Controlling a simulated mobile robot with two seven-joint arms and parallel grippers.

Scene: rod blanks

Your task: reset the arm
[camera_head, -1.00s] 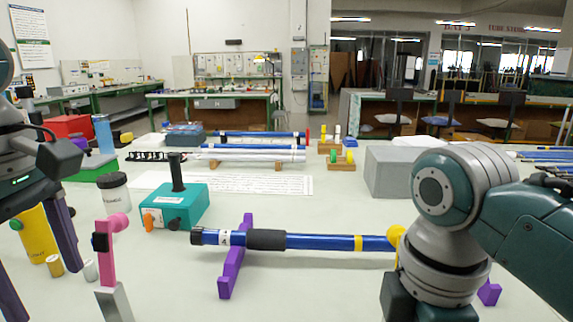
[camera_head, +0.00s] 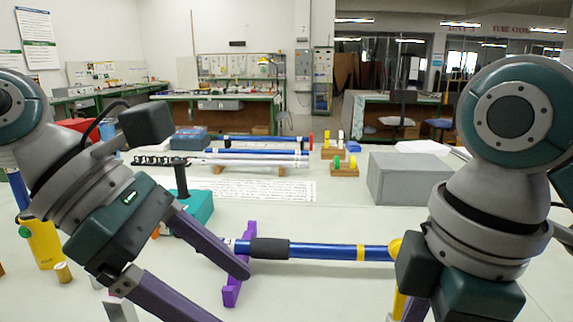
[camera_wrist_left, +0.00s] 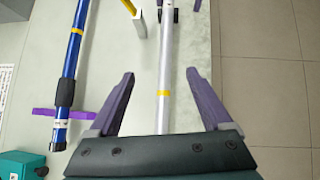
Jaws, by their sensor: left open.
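My left gripper (camera_head: 230,296) is open in the lower left of the head view. Its two purple fingers are spread, one passing in front of the near end of the blue rod (camera_head: 325,251). The left wrist view shows both fingers (camera_wrist_left: 160,76) apart, with a silver rod with a yellow band (camera_wrist_left: 165,60) in the space between them; I cannot tell how far below it lies. The blue rod (camera_wrist_left: 75,55) is to the left there. My right arm is at the right; only a purple piece of its gripper (camera_head: 415,309) seems to show below the wrist.
A purple stand (camera_head: 238,270) is under the blue rod. A teal box (camera_head: 197,207) with a black post is partly behind my left fingers. A grey block (camera_head: 408,178) stands right of centre, with racked rods (camera_head: 255,152) behind.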

